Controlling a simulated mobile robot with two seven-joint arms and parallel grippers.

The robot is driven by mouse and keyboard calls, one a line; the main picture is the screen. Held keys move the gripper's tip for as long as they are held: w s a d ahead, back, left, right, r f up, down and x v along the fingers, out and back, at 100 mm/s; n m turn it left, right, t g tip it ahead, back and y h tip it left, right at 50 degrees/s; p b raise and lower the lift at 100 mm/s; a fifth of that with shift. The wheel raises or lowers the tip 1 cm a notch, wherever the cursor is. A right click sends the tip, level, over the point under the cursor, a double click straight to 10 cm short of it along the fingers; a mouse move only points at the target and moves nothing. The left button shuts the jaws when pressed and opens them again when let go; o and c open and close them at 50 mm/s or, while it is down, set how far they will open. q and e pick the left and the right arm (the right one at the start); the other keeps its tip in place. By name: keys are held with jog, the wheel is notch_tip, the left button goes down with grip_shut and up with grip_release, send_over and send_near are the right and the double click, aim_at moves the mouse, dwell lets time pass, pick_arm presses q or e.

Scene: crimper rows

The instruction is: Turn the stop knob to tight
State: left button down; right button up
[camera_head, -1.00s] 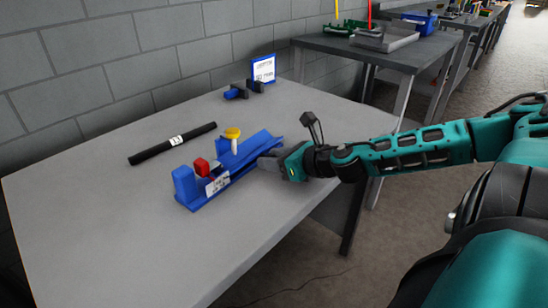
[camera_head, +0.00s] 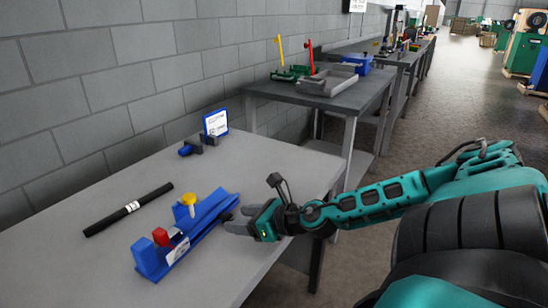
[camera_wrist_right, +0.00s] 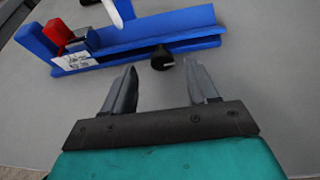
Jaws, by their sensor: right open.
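The blue fixture (camera_head: 205,216) lies on the grey table, with a red block (camera_head: 161,237) near its left end and a yellow-topped piece (camera_head: 189,198) standing at its middle. A small black knob (camera_wrist_right: 162,60) sticks out from the fixture's near side. It also shows in the head view (camera_head: 228,217). My right gripper (camera_wrist_right: 162,69) is open, its two grey fingers pointing toward the fixture. The knob sits between and just beyond the fingertips, with no clear contact. In the head view my right gripper (camera_head: 233,223) is beside the fixture's right end. My left gripper is out of view.
A black bar with a white label (camera_head: 130,208) lies behind the fixture. A small blue-and-black item (camera_head: 190,146) and a blue-edged sign (camera_head: 215,122) stand at the back. A second table (camera_head: 325,98) holds trays. The table's near left is clear.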

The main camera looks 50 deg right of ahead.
jog(key=p+v, duration=0.1)
jog(key=v, duration=0.2)
jog(key=shift+w+r+p, duration=0.1)
jog(key=shift+r+p, duration=0.05)
jog(key=shift+p, duration=0.2)
jog(key=p+v, duration=0.1)
jog(key=v, duration=0.3)
jog(key=shift+s+p, duration=0.2)
jog(key=shift+p, duration=0.15)
jog(key=shift+v, duration=0.85)
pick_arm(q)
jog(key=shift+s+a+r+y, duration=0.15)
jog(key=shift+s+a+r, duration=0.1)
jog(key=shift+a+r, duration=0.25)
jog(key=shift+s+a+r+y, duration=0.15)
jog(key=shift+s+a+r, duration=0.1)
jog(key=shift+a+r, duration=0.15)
pick_arm(e)
jog(key=shift+d, duration=0.1)
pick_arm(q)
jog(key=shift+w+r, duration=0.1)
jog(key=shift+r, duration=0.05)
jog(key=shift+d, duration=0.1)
